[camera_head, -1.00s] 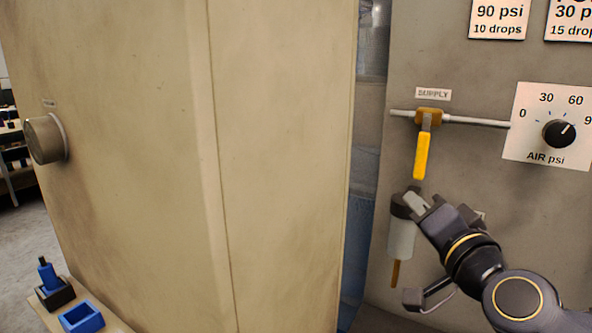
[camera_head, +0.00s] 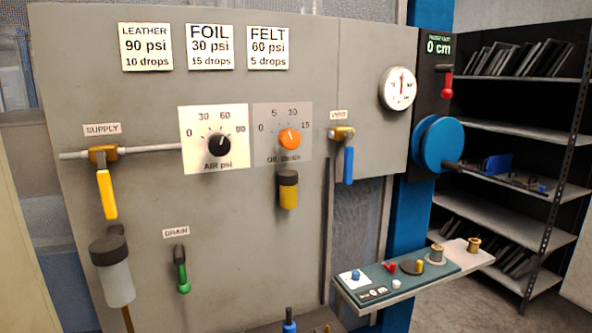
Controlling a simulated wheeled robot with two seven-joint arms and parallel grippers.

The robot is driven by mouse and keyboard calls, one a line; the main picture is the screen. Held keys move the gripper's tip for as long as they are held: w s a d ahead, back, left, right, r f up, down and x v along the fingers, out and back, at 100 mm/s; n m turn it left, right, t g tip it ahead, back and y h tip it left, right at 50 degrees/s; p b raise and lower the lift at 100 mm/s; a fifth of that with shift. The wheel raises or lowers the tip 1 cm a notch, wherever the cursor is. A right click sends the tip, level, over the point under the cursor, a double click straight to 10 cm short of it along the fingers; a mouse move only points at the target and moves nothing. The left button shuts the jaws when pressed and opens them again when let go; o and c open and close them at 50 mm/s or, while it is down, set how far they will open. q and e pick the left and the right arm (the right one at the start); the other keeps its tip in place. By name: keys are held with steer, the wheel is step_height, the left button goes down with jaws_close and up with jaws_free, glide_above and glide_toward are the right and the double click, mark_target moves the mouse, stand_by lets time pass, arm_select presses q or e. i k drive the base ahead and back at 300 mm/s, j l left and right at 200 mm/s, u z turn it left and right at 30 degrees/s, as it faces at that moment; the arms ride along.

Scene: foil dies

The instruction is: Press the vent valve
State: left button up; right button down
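The vent valve (camera_head: 343,133) is a brass body under a small label that seems to read VENT, on the right part of the grey panel (camera_head: 250,260). Its blue lever (camera_head: 348,165) hangs straight down. Nothing touches it. To the left, the supply valve (camera_head: 103,155) has a yellow lever (camera_head: 107,194) hanging down on a horizontal pipe. Neither of my grippers shows in the head view, so I cannot see whether they are open or shut.
A drain valve with a green handle (camera_head: 182,277) sits low on the panel. An air dial (camera_head: 219,145), an orange oil knob (camera_head: 290,139) and a round gauge (camera_head: 398,89) are on it. A shelf with small parts (camera_head: 475,258) juts out at lower right.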

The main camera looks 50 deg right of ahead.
mark_target(349, 150)
steer(key=k+z, duration=0.2)
steer(key=z, duration=1.85)
